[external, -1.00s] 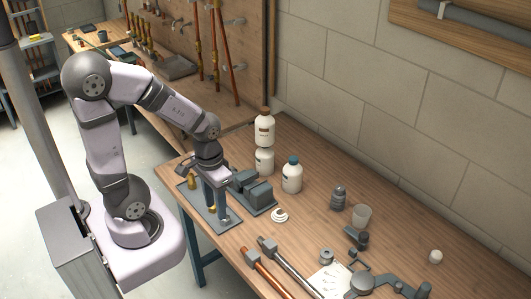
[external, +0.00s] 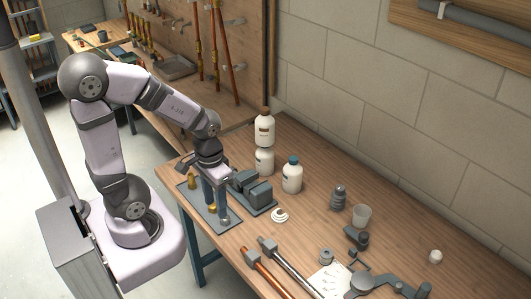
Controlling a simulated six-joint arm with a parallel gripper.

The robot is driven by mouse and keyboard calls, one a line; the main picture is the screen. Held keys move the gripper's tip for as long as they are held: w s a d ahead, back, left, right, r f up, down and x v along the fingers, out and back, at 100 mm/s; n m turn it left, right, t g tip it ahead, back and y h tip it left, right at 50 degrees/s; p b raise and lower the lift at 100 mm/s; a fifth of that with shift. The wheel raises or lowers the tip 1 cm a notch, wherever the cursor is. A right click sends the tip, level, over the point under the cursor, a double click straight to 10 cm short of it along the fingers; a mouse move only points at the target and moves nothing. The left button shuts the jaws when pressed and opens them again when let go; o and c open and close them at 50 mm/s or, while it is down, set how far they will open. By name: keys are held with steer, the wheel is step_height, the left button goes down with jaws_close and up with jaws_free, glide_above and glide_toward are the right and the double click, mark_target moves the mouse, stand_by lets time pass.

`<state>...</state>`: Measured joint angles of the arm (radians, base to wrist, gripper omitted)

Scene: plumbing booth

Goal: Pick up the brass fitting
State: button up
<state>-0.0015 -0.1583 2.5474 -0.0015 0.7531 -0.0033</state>
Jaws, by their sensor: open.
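One small brass fitting (external: 212,209) is on the grey mat (external: 228,223) at the left end of the bench, low between the fingers of my gripper (external: 216,208). A second brass piece (external: 191,181) stands upright on the same mat, to the left of my gripper. My gripper points down and is open, with its two grey fingers apart. The fingers partly hide the nearer fitting. I cannot tell whether either finger touches it.
A dark grey vise-like block (external: 252,190) stands close to the right of my gripper.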

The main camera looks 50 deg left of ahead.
step_height(320, 180, up, 4)
steer(key=w+a+f+n+t+h+b, duration=0.25)
steer(key=w+a+n+h+b, duration=0.2)
steer(key=n+b, duration=0.4)
steer(key=w+a+f+n+t+h+b, duration=0.2)
steer(key=w+a+n+t+h+b, duration=0.25)
steer(key=n, duration=0.75)
steer(key=s+a+r+n+t+y+b, duration=0.1)
steer(key=s+a+n+t+b, duration=0.2)
steer(key=a, duration=0.6)
steer(key=s+a+r+n+t+y+b, duration=0.1)
steer(key=a+r+n+t+y+b, duration=0.25)
steer(key=a, duration=0.55)
steer(key=s+a+n+t+h+b, duration=0.1)
steer(key=s+a+n+t+b, duration=0.2)
steer(key=a+n, duration=0.45)
steer(key=m+p, duration=0.2)
glide_toward(191, 177)
steer(key=w, duration=0.2)
steer(key=w+t+y, duration=0.1)
steer(key=shift+f+n, duration=0.25)
steer(key=shift+d+f, duration=0.1)
steer(key=shift+f, duration=0.25)
steer(key=shift+p+x, duration=0.4)
steer(key=shift+x, duration=1.05)
steer(key=shift+p+x, duration=1)
steer(key=shift+x, duration=1.25)
